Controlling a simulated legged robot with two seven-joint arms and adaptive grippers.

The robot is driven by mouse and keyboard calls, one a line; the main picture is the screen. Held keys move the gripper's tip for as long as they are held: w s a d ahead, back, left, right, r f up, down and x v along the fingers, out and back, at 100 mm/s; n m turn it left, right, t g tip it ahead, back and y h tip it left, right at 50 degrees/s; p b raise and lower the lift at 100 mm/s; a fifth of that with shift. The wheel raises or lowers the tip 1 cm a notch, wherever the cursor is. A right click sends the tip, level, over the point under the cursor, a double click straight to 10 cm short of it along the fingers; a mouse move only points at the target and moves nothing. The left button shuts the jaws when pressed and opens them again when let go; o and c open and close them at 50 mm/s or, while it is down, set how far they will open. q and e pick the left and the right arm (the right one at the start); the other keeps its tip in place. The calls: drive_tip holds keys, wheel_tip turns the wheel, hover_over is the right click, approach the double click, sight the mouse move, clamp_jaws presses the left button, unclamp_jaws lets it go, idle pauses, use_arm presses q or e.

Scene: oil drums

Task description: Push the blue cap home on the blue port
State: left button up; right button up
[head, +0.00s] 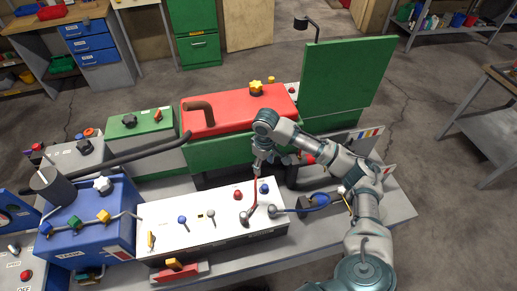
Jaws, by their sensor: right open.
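A blue rounded piece (320,199) sits on a dark block at the right end of the white panel box. A small blue knob (264,188) stands on the panel's back right. I cannot tell which of these is the cap or the port. My right gripper (257,170) points down over the panel's back edge, just left of and above the small blue knob. It is open, close to the top of a red lever (252,195); contact cannot be told. My left gripper is out of view.
The white panel box (205,235) carries a red knob (238,195) and a blue ball knob (182,219). A red cover (235,111) and an upright green panel (345,75) rise behind. A blue box (90,225) stands at left.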

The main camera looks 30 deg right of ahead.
drive_tip(key=r, duration=0.1)
approach(265, 186)
wheel_tip(265, 186, down, 10)
drive_tip(key=shift+d+r, duration=0.1)
drive_tip(key=shift+r, duration=0.05)
idle(0.3)
clamp_jaws()
drive_tip(key=shift+r+p, duration=0.7)
drive_tip(key=shift+p, duration=0.2)
idle(0.4)
drive_tip(key=shift+f, duration=0.6)
idle(1.0)
